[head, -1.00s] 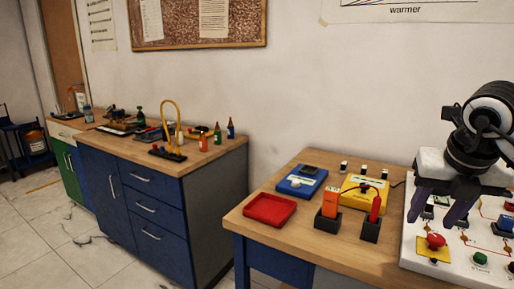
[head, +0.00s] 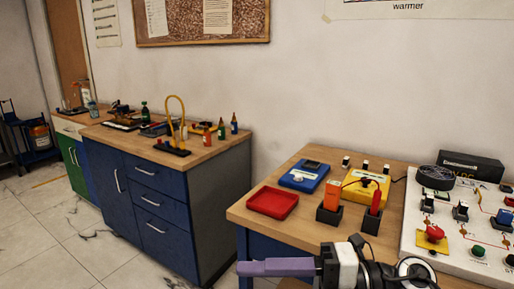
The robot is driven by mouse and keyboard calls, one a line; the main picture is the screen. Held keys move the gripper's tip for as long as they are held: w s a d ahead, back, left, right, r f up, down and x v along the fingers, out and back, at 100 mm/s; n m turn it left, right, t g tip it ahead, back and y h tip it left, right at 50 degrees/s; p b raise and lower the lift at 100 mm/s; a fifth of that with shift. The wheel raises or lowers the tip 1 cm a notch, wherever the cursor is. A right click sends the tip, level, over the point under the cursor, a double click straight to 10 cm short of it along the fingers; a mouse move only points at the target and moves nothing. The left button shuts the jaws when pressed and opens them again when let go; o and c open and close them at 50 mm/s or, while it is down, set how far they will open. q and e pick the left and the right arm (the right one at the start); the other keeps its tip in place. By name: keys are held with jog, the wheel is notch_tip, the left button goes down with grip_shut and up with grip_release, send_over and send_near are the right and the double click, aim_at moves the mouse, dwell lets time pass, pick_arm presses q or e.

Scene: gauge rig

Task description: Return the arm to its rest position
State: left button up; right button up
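My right gripper (head: 242,268) is at the bottom of the head view, in front of the wooden table. Its purple finger points left, and the wrist comes in from the lower right. I see it edge-on, so I cannot tell whether the fingers are apart; nothing shows held at the tip. It appears clear of the objects on the table. My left gripper is out of view.
On the table (head: 262,216) are a red tray (head: 272,203), a blue meter (head: 304,177), a yellow meter (head: 366,189) and dark probe holders (head: 328,215). A white panel (head: 420,232) with a red button (head: 433,231) stands right. A blue cabinet (head: 150,200) stands left.

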jog(key=w+d+f+m+t+h, duration=0.2)
jog(key=d+f+m+t+h, duration=0.25)
jog(key=f+m+t, duration=0.55)
jog(key=w+d+f+m+t+h, duration=0.2)
jog(key=d+f+m+t+h, duration=0.3)
jog(key=m, duration=1)
jog(key=s+d+f+m+g+h, duration=0.2)
jog(key=s+d+f+m+g, duration=0.1)
jog(key=s+f, duration=0.6)
jog(key=s+d+f+m+g+h, duration=0.3)
jog(key=s+f, duration=0.6)
jog(key=f, duration=0.4)
jog(key=shift+s+m+g, duration=0.2)
jog(key=shift+m+g, duration=0.5)
jog(key=shift+g, duration=0.1)
